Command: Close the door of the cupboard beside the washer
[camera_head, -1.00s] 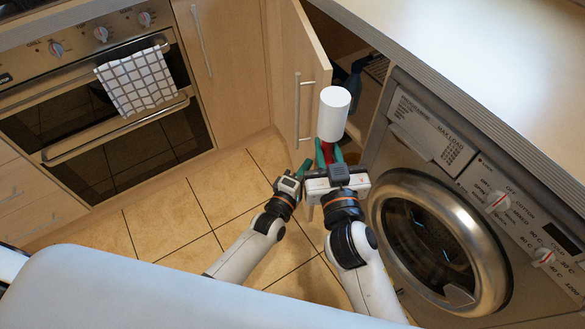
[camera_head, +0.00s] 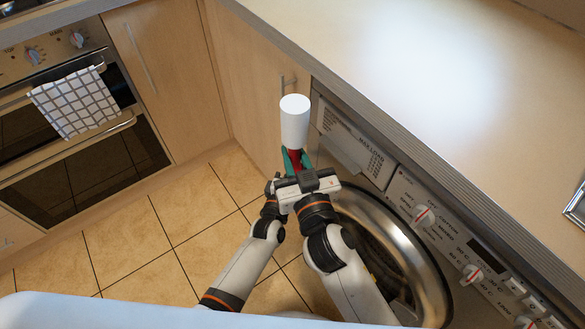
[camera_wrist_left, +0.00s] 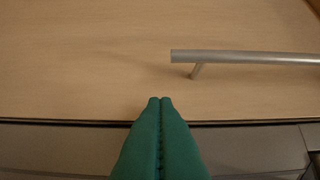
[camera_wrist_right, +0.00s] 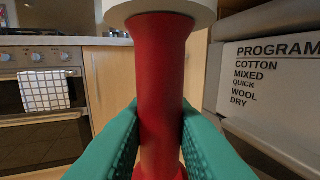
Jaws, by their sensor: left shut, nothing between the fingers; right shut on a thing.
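In the left wrist view the door (camera_wrist_left: 80,60) fills the upper part, above a dark seam. My left gripper (camera_wrist_left: 160,100) is shut and empty, its green tips at the door's edge by the seam; contact is unclear. In the head view my right arm largely hides it. My right gripper (camera_head: 298,160) is shut on a red-handled object with a white cylindrical top (camera_head: 295,122), upright before the door.
The oven (camera_head: 75,140) with a checked towel (camera_head: 75,102) is at the left. The washer's round door (camera_head: 425,270) is close to my right arm. A worktop (camera_head: 430,90) overhangs the washer. Tiled floor (camera_head: 165,215) is clear at the left.

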